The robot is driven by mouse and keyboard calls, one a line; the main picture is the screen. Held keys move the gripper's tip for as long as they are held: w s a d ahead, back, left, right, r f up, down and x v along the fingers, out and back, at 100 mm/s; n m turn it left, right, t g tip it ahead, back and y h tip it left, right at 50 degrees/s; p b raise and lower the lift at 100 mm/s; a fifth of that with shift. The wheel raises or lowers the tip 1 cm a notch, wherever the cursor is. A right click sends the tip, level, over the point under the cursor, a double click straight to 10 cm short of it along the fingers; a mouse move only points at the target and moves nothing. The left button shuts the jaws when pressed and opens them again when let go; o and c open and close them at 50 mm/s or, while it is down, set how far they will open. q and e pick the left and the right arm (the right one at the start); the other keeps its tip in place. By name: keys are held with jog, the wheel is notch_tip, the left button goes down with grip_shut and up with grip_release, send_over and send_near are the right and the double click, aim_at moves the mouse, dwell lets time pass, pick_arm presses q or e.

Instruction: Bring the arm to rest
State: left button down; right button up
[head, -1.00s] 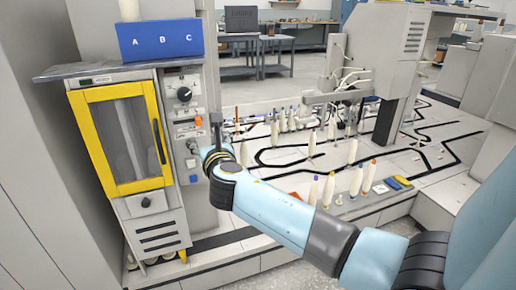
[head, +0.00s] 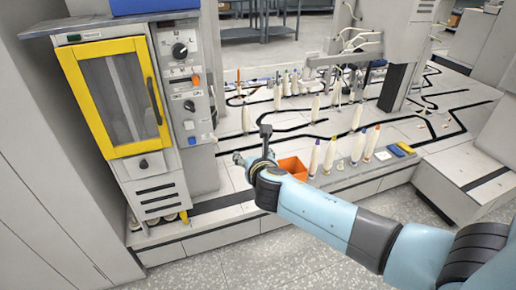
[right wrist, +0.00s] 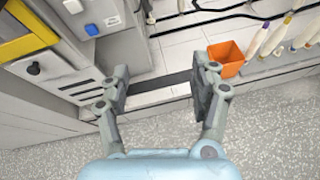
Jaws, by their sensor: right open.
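My right gripper (head: 252,147) is in front of the low platform, just right of the cabinet with the yellow-framed door. In the right wrist view my right gripper (right wrist: 160,88) has its two fingers wide apart with nothing between them. The light blue arm reaches in from the lower right in the head view. My left gripper is in neither view.
An orange bin (head: 293,168) stands on the platform close beside the gripper; it also shows in the right wrist view (right wrist: 226,58). Several bobbins (head: 330,155) stand to its right. The yellow-framed cabinet (head: 115,97) is at left. The speckled floor in front is clear.

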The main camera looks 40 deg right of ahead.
jog(key=shift+s+f, duration=0.1)
dwell(0.5)
jog(key=s+a+f+m+g+y+b, duration=0.3)
jog(key=s+f+m+g, duration=0.35)
jog(key=s+f, duration=1.75)
jog(key=s+a+f+m+g+y, duration=0.1)
jog(key=s+f+m, duration=0.4)
jog(key=s+m, duration=0.5)
jog(key=s+a+f+m+g+y, duration=0.2)
jog(key=s+f+m, duration=0.4)
jog(key=s+m, duration=0.5)
jog(key=shift+s+a+f+g+b, duration=0.3)
jog(key=shift+s+a+g, duration=0.4)
jog(key=shift+a, duration=0.5)
jog(key=shift+c, duration=0.2)
